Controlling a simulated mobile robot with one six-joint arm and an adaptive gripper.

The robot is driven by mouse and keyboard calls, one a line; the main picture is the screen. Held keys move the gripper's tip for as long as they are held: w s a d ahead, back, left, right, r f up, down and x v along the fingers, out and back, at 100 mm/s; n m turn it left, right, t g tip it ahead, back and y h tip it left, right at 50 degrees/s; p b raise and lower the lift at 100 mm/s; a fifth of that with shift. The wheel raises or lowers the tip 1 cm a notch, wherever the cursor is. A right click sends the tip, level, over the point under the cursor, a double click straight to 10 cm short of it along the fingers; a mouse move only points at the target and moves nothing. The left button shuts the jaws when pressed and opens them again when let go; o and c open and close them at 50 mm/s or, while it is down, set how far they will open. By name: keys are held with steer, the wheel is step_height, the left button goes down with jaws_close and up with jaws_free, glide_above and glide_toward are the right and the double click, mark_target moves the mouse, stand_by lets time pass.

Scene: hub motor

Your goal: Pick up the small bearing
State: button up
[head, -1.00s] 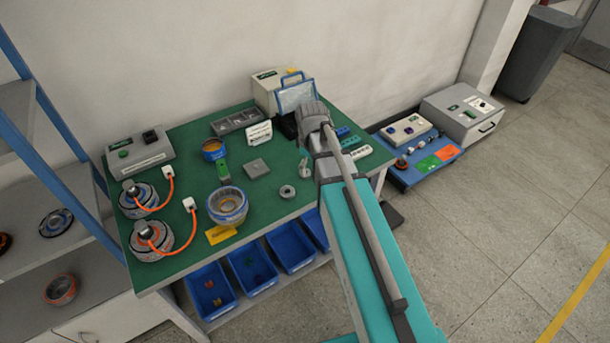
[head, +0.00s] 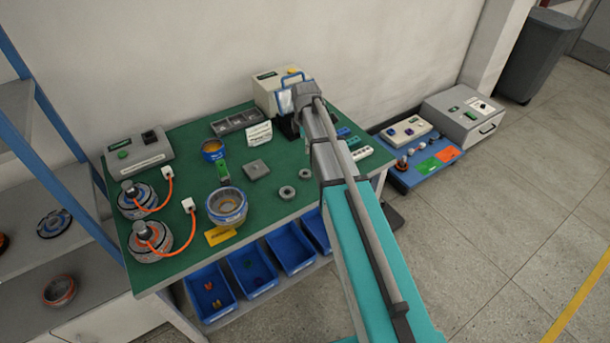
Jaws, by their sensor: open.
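Two grey metal rings that look like bearings lie flat on the green table top (head: 185,262) in the head view. The nearer ring (head: 287,192) is close to the table's front edge. The other ring (head: 304,174) lies just behind it to the right, beside my arm, and looks slightly smaller. Both lie free, with nothing touching them. My wrist is above the back right of the table, and my gripper is hidden behind my own arm, so its fingers cannot be made out.
A grey square block (head: 256,169) and a large blue-rimmed ring housing (head: 227,206) stand left of the rings. A grey compartment tray (head: 238,122) and a cream box (head: 274,92) are at the back. Blue bins (head: 252,267) sit below the front edge.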

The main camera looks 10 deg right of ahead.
steer(key=shift+f, duration=0.1)
steer(key=b, duration=0.9)
glide_above(304, 172)
steer(key=f, duration=0.5)
steer(key=s+f, duration=0.1)
steer(key=f, duration=0.2)
steer(key=shift+d+f, duration=0.1)
steer(key=shift+f, duration=0.15)
steer(key=shift+f, duration=0.1)
steer(key=shift+a+f+b, duration=0.15)
steer(key=shift+f+b, duration=1.1)
steer(key=shift+a+f+b, duration=0.1)
steer(key=shift+f+b, duration=1.1)
steer(key=shift+f, duration=0.05)
jaws_close()
